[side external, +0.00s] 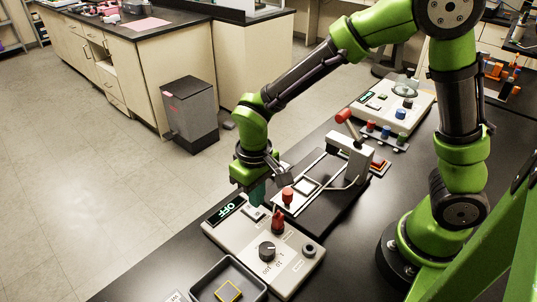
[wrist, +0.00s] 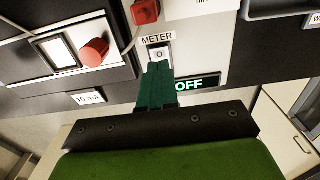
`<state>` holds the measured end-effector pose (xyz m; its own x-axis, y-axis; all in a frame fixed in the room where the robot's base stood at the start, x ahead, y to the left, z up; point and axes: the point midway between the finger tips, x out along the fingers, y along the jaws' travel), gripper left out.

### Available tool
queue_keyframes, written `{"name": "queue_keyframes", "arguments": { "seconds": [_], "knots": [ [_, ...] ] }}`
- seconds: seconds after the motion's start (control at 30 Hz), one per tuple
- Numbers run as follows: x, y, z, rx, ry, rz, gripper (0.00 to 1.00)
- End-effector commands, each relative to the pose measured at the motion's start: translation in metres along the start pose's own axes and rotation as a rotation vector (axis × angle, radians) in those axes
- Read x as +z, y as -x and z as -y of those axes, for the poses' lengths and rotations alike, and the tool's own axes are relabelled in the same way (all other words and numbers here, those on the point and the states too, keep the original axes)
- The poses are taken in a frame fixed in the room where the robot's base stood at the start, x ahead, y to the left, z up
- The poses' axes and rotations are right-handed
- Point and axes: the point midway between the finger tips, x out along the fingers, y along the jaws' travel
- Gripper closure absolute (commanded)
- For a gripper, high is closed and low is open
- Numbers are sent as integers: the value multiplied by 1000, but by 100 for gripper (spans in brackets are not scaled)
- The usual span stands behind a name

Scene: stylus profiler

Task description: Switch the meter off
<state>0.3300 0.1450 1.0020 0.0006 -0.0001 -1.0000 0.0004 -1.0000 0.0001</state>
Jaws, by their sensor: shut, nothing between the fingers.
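The meter is a light grey box (side external: 240,237) with a dark display (side external: 225,210) that reads OFF in green-white letters. The display (wrist: 192,84) also reads OFF in the wrist view. A small pale switch (wrist: 158,54) sits under the METER label (wrist: 157,40). My gripper (side external: 256,201) is above the meter's far end, beside the display. Its teal fingers (wrist: 158,66) are shut and empty, with their tips at the switch's lower edge. They partly hide the switch's surroundings, and I cannot tell whether they touch it.
A red knob (side external: 278,222) and a black dial (side external: 267,251) stand on the same box. Behind is the profiler stage with a red-topped knob (side external: 287,195) and a red-ended lever (side external: 344,116). A dark tray (side external: 254,285) sits in front. The floor at left is open.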

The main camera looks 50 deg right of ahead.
Motion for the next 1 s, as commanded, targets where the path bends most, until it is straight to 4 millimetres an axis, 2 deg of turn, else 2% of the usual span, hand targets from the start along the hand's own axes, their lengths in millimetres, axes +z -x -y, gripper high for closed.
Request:
{"name": "queue_keyframes", "arguments": {
  "seconds": [0.43, 0.87, 0.93, 1.0],
  "knots": [
    [0, 35, 0, -1, 0, -2, 100],
    [0, 39, 0, -3, 8, -3, 100],
    [8, 36, -1, -15, 17, 8, 100],
    [16, 45, -7, -41, 5, -14, 100]
  ]
}}
